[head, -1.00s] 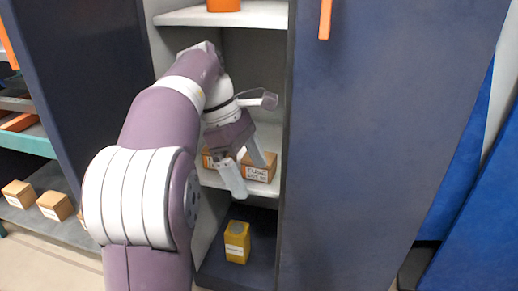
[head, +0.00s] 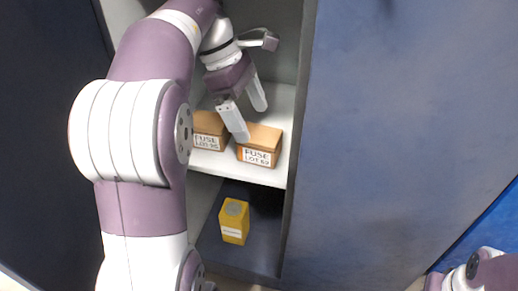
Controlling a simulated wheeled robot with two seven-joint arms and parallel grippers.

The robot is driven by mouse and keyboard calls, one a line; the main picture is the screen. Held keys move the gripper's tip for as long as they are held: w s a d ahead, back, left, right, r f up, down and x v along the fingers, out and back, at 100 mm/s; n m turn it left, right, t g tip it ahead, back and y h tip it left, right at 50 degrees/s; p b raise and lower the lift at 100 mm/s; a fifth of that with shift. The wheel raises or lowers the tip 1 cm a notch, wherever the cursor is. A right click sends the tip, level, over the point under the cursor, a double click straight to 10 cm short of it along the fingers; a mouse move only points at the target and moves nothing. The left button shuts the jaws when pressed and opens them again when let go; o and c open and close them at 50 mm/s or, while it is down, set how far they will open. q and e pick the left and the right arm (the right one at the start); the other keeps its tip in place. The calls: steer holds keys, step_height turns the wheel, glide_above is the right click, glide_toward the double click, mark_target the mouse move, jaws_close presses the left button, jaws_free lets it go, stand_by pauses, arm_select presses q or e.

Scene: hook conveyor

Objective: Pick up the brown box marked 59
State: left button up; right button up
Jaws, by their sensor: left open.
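Two brown boxes with white labels stand side by side on the cabinet's middle shelf. The right box (head: 260,146) reads "FUSE LOT" with two small digits that I cannot read surely. The left box (head: 209,131) reads "FUSE LOT" too, its digits also unclear, and my left arm partly hides it. My left gripper (head: 251,121) is open, its fingers pointing down, above and in front of the right box's upper left part. One finger overlaps that box in the picture; I cannot tell whether it touches. My right gripper is out of view.
The shelf (head: 232,172) has a narrow bare front edge. A yellow container (head: 234,221) stands on the cabinet floor below. A large dark blue door (head: 390,150) bounds the opening on the right. Part of my right arm shows at the lower right.

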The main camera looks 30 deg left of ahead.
mark_target(259, 134)
arm_select(q)
steer(key=b+x, duration=0.4)
steer(key=x, duration=0.4)
steer(key=shift+a+b, duration=0.15)
steer(key=shift+b, duration=0.25)
steer(key=shift+r, duration=0.15)
steer(key=c, duration=1.1)
steer(key=shift+c, duration=0.2)
steer(key=shift+r, duration=0.1)
